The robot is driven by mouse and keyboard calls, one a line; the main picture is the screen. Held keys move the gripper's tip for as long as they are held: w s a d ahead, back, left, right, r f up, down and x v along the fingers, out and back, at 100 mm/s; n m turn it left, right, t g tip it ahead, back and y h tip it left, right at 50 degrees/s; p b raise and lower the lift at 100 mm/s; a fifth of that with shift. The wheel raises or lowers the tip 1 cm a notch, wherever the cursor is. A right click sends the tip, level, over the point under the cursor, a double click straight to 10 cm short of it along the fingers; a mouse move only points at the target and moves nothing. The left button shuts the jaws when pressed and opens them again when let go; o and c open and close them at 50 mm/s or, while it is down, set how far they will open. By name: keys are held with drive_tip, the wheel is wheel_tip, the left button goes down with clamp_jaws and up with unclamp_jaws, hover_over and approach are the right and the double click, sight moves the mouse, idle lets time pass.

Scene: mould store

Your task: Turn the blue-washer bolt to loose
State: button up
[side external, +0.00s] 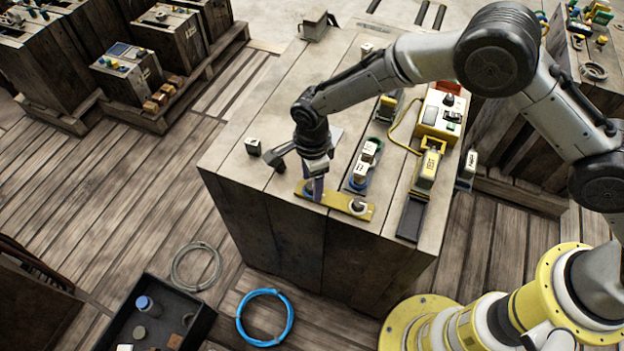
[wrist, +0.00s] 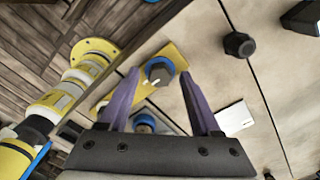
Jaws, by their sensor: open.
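A yellow plate (side external: 335,200) lies on the wooden crate top near its front edge. The blue-washer bolt (wrist: 159,69) sits on one end of it in the wrist view, a dark head ringed by a blue washer. My gripper (wrist: 158,77) is open, with its purple fingertips on either side of the bolt head in that view. Contact cannot be told. In the side view my gripper (side external: 314,188) points down over that end and largely hides the blue washer. A second bolt with a white washer (side external: 357,208) sits at the other end.
Beside the plate, a grey strip (side external: 347,186) carries white-labelled blocks and a blue ring. A yellow box (side external: 441,112) with a cable and a tester stand to the right. A dark hexagonal knob (wrist: 239,45) and a small block (side external: 253,146) lie left on the crate.

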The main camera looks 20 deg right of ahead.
clamp_jaws()
idle(0.4)
